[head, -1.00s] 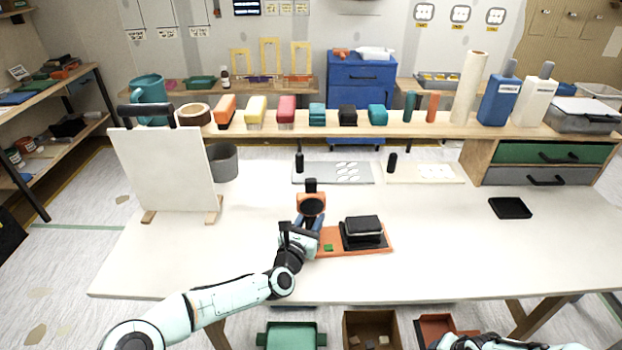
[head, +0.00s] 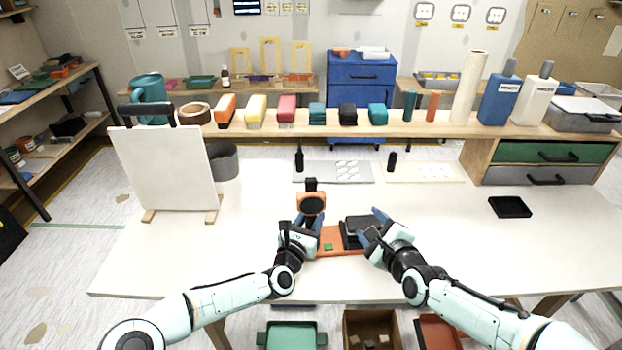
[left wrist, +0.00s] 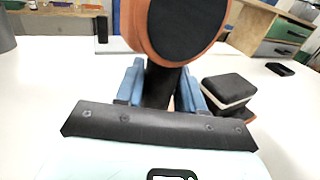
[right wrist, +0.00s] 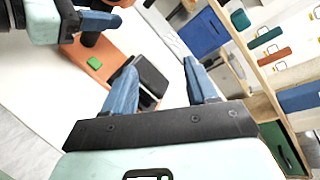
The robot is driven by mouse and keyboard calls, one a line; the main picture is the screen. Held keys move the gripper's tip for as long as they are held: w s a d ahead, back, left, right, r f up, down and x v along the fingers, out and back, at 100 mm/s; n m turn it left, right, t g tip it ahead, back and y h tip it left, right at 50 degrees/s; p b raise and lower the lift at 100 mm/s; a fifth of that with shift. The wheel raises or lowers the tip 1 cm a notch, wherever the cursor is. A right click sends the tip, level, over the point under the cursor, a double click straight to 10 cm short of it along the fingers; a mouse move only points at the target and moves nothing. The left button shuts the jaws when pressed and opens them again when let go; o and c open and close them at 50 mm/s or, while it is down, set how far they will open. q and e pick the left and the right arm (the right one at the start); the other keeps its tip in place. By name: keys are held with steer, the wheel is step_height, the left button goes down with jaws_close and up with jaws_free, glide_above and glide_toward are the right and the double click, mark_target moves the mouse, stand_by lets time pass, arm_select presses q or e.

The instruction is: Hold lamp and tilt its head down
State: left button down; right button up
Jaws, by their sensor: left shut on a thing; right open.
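The lamp's round orange head with a dark disc (head: 311,204) faces me above the table; it fills the top of the left wrist view (left wrist: 188,28). Its black post (left wrist: 158,90) stands between the fingers of my left gripper (head: 309,222), which is shut on it below the head. An orange base (head: 333,236) with a green square (right wrist: 94,62) lies under it. A black block with a pale layer (left wrist: 229,90) sits on the base's right part. My right gripper (head: 371,226) is open at this block, its fingers apart; contact cannot be told.
A white panel on wooden feet (head: 165,170) stands at the left, with a grey cup (head: 224,162) behind it. A long shelf (head: 330,125) with several coloured blocks and bottles runs along the back. A black tray (head: 509,207) lies at the right. The table's right front is clear.

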steer(key=a+r+m+t, duration=0.2)
steer(key=a+r+m, duration=0.25)
steer(key=a, duration=0.35)
steer(key=m+t+h, duration=0.2)
steer(key=m, duration=0.6)
glide_toward(311, 179)
steer(key=w, duration=0.6)
steer(key=w+a, duration=0.1)
steer(key=w, duration=0.3)
